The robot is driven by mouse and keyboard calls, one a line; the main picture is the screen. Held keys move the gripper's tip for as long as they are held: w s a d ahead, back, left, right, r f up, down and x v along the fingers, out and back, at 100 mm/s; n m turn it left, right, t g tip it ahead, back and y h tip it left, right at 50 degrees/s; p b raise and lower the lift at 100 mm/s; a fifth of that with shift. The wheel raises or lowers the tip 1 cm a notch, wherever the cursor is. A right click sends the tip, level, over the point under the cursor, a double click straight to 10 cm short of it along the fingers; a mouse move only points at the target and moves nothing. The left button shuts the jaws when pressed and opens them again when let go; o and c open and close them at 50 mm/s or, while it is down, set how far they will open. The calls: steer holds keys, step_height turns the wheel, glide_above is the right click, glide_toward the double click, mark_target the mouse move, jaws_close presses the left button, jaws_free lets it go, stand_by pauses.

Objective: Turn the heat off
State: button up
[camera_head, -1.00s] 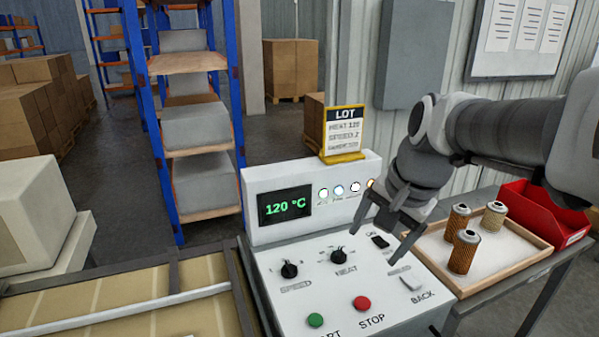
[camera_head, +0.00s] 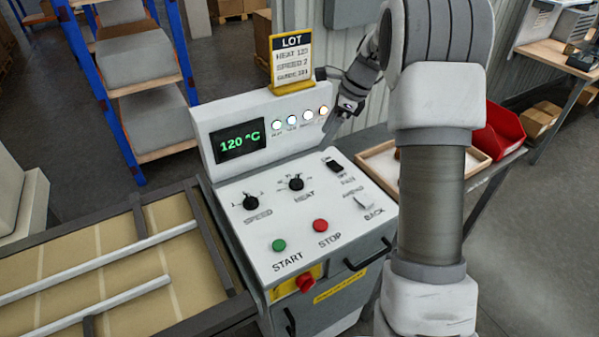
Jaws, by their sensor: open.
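The black HEAT knob (camera_head: 296,184) is on the sloping white control panel (camera_head: 240,222), right of the SPEED knob (camera_head: 250,203). The display (camera_head: 239,142) on the upright back panel reads 120 °C in green. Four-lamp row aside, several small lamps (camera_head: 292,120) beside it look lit. My gripper (camera_head: 338,122) is open and empty by the right end of the back panel, above and right of the HEAT knob and apart from it. My arm partly covers the right side of the view. The knob's exact pointer setting is too small to read.
Green START (camera_head: 279,245) and red STOP (camera_head: 320,225) buttons, a PAIR switch (camera_head: 332,165) and a BACK switch (camera_head: 363,202) share the panel. A red knob (camera_head: 305,283) is on the front. A LOT card (camera_head: 291,60) stands on top. A tray (camera_head: 375,160) and red bin (camera_head: 500,138) are right.

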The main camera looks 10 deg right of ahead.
mark_target(298, 179)
steer(key=x, duration=1.7)
steer(key=shift+f+p, duration=0.1)
steer(key=shift+p, duration=0.3)
steer(key=c, duration=1.3)
steer(key=shift+c, duration=0.2)
